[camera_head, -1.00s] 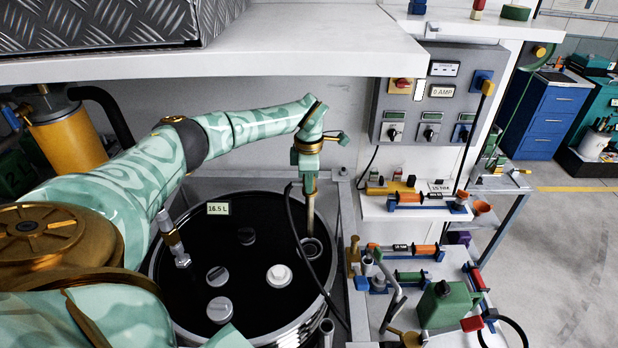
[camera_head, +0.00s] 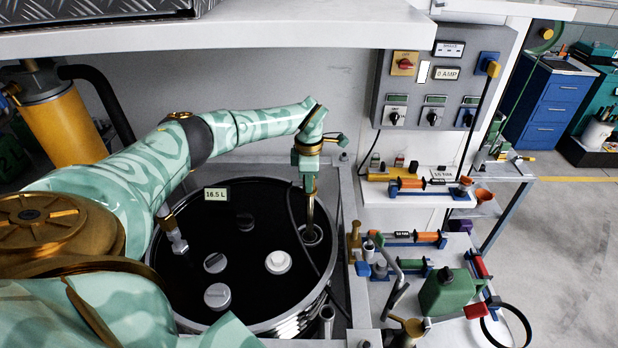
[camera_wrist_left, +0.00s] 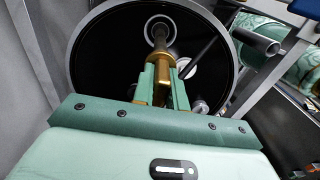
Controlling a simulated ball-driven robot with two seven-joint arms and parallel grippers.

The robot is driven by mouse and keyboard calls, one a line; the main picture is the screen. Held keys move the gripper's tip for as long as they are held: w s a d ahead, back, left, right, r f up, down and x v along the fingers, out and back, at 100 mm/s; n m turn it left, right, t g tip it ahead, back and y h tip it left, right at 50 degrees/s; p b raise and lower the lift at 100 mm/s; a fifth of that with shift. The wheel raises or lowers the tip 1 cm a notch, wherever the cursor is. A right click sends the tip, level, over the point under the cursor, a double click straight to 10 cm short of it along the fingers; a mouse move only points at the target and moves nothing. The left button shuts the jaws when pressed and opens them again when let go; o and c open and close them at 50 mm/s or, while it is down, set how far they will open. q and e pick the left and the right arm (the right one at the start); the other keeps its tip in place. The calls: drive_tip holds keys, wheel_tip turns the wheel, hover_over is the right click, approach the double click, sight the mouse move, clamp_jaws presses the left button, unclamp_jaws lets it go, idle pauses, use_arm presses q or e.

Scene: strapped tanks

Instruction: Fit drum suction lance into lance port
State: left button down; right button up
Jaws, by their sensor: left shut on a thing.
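My left gripper (camera_head: 308,165) is shut on the drum suction lance (camera_head: 310,208), a slim brass-and-grey tube held almost upright. The lance's lower end is at the lance port (camera_head: 321,237), a pale ring in the black drum lid (camera_head: 255,215). In the left wrist view the lance (camera_wrist_left: 159,42) runs from my left gripper (camera_wrist_left: 160,88) into the outline of the port ring (camera_wrist_left: 147,26). I cannot tell how deep the tip sits. A black hose hangs beside the lance. My right gripper is not in view.
The lid also bears a white cap (camera_head: 278,262), grey caps (camera_head: 217,296) and a 16.5 L label (camera_head: 216,194). A shelf (camera_head: 230,42) overhangs the drum. A control panel (camera_head: 440,90) is behind right. A bench with tools and a green can (camera_head: 445,295) stands right.

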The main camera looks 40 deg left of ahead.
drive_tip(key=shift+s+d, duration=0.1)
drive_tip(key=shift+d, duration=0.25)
use_arm(q)
drive_tip(key=shift+p, duration=0.3)
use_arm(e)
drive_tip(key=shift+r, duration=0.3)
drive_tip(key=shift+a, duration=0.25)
use_arm(q)
drive_tip(key=shift+p, duration=0.35)
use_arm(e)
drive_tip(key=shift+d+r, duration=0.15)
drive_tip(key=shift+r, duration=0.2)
use_arm(q)
drive_tip(key=shift+f, duration=0.1)
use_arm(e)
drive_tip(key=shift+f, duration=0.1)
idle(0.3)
